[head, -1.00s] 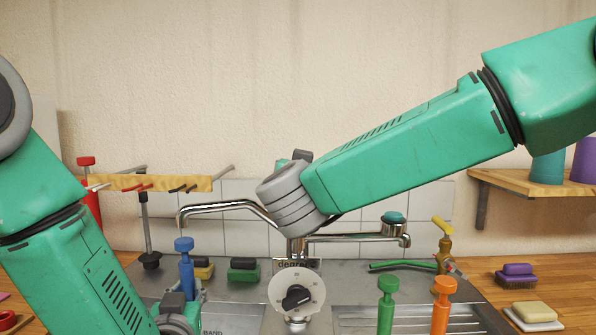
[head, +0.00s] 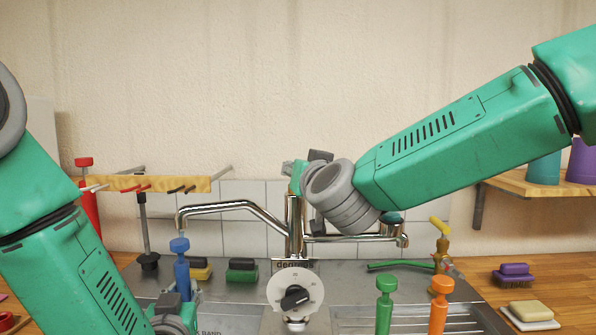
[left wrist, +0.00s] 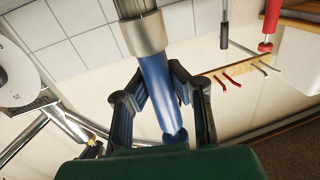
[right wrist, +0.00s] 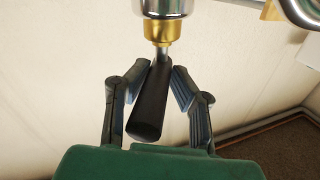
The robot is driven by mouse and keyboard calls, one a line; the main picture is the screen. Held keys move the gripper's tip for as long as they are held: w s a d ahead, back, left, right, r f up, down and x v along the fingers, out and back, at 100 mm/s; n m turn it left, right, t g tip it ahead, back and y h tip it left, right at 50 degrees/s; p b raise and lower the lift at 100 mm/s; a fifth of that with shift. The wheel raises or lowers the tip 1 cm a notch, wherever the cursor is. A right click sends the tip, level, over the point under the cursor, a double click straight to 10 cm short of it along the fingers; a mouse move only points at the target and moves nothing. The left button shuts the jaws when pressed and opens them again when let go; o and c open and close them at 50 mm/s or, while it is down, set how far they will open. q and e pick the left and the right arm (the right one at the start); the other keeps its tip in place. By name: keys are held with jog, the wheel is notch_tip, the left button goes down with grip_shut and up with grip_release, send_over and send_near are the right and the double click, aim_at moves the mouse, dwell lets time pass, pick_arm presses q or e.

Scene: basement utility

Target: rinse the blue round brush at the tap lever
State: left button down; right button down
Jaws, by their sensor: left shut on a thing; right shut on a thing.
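The blue round brush (head: 182,275) is upright, knob end up, just below the tip of the left spout (head: 181,219). My left gripper (head: 175,309) is shut on its blue handle. The left wrist view shows the fingers around the handle (left wrist: 157,85), with a silver collar (left wrist: 144,35) beyond them. My right gripper (head: 299,175) is at the top of the chrome tap column (head: 294,225), partly hidden by my wrist. In the right wrist view it is shut on the black tap lever (right wrist: 150,105), which joins a brass stem (right wrist: 161,28). I see no clear water stream.
A dial (head: 295,292) stands in front of the tap. Green (head: 385,305) and orange (head: 440,305) brushes stand at the front right. A second spout (head: 355,238) reaches right. A peg rack (head: 150,183) hangs at the left, a wooden shelf (head: 520,183) at the right.

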jog(key=shift+f, duration=0.2)
jog(key=c, duration=1.4)
grip_release()
jog(key=shift+w+a, duration=0.1)
jog(key=shift+w, duration=0.05)
jog(key=shift+r, duration=0.1)
jog(key=shift+s, duration=0.4)
jog(key=v, duration=1.1)
jog(key=shift+c, duration=0.4)
